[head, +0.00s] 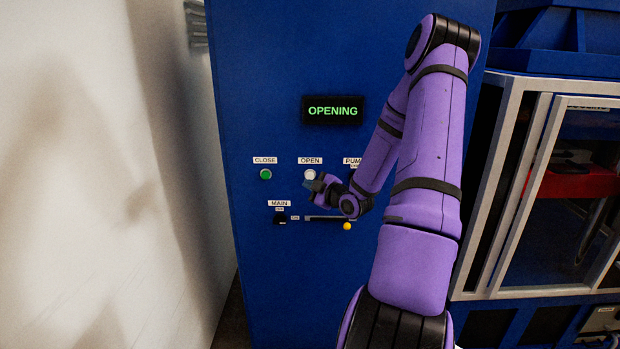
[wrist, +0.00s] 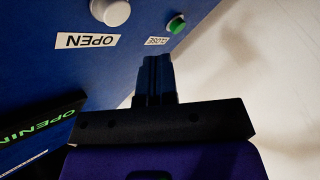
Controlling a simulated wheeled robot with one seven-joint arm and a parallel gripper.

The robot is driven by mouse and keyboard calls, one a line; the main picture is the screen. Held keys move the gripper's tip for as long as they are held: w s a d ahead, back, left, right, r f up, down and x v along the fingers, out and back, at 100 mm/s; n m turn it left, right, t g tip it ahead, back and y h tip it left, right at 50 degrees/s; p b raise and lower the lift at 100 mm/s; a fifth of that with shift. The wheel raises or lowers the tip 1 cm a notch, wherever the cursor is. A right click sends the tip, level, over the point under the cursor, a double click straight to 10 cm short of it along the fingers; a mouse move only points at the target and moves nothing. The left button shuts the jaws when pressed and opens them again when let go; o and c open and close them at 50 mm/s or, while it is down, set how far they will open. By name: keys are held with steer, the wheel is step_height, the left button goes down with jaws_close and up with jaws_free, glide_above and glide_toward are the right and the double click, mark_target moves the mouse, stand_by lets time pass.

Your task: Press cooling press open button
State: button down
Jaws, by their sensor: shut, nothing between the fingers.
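The white round OPEN button (head: 310,174) sits on the blue cabinet front under its OPEN label. The button (wrist: 110,10) also shows at the top of the wrist view, with its label (wrist: 87,41) upside down. My gripper (head: 317,184) is shut and empty, close in front of the panel just below the button in the head view. In the wrist view my gripper's fingers (wrist: 157,70) lie together, with a gap in the picture between them and the button. The display (head: 333,111) reads OPENING in green.
The green CLOSE button (head: 265,174) is left of the OPEN button. Below are the MAIN switch (head: 280,219) and a yellow knob (head: 347,226). My arm partly covers the PUMP label (head: 352,160). A pale wall (head: 90,180) stands at left, a framed glazed cabinet (head: 540,200) at right.

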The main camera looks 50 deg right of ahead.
steer(key=shift+s+a, duration=0.6)
steer(key=shift+a, duration=0.1)
stand_by(0.5)
steer(key=s+a+r+m+g+h, duration=0.1)
steer(key=a+r+m+g+h, duration=0.15)
steer(key=a+r+g, duration=0.95)
steer(key=s+a+r+m+y, duration=0.2)
steer(key=s+a+r, duration=0.3)
steer(key=s+a, duration=0.6)
steer(key=s+a+r+m+y, duration=0.1)
steer(key=s+a+r+m, duration=0.3)
steer(key=s+a, duration=0.6)
step_height(320, 180, up, 2)
steer(key=shift+s+a+y, duration=0.35)
steer(key=shift+s, duration=0.7)
